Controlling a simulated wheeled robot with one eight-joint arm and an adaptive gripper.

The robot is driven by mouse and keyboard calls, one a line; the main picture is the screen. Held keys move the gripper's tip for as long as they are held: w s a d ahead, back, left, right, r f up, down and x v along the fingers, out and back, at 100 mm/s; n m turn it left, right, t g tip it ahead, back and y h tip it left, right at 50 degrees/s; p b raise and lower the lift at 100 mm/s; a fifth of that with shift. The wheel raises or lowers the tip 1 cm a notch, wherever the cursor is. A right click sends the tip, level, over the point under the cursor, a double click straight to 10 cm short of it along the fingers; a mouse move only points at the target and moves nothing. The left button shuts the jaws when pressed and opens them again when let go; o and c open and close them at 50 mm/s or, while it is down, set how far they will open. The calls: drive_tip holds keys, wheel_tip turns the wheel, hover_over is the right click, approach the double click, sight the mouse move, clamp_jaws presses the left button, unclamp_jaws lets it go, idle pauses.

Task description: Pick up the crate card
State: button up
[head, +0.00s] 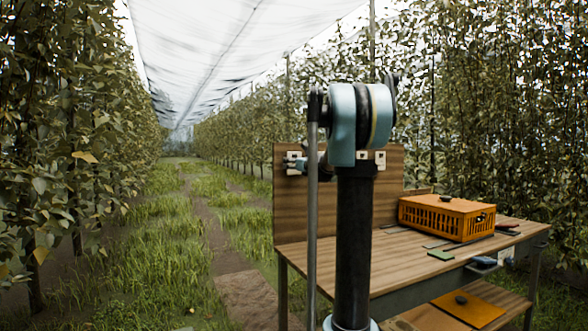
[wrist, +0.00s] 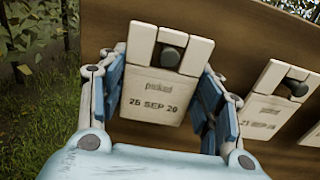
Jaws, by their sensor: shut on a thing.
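A white crate card (wrist: 150,104) marked "packed" and "26 SEP 20" fills the middle of the wrist view. Its slotted top is around a dark peg (wrist: 170,57) on the wooden backboard. My gripper (wrist: 162,88) is shut on this card, with a blue finger pad along each side edge. A second card (wrist: 262,112), marked "SEP", hangs on another peg to the right. In the head view the pale card (head: 293,160) shows at the left of the board, beside my gripper (head: 300,166), which my arm partly hides.
The wooden board (head: 400,180) stands at the back left of a workbench (head: 350,252). More cards (head: 380,158) hang along it. An orange crate (head: 446,218) sits on the bench, with a small green item (head: 440,255) before it. Grass (head: 160,240) lies open to the left.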

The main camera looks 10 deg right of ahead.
drive_tip(key=shift+c, duration=0.5)
drive_tip(key=shift+r, duration=0.2)
drive_tip(key=v, duration=1.8)
drive_tip(key=shift+r, duration=0.15)
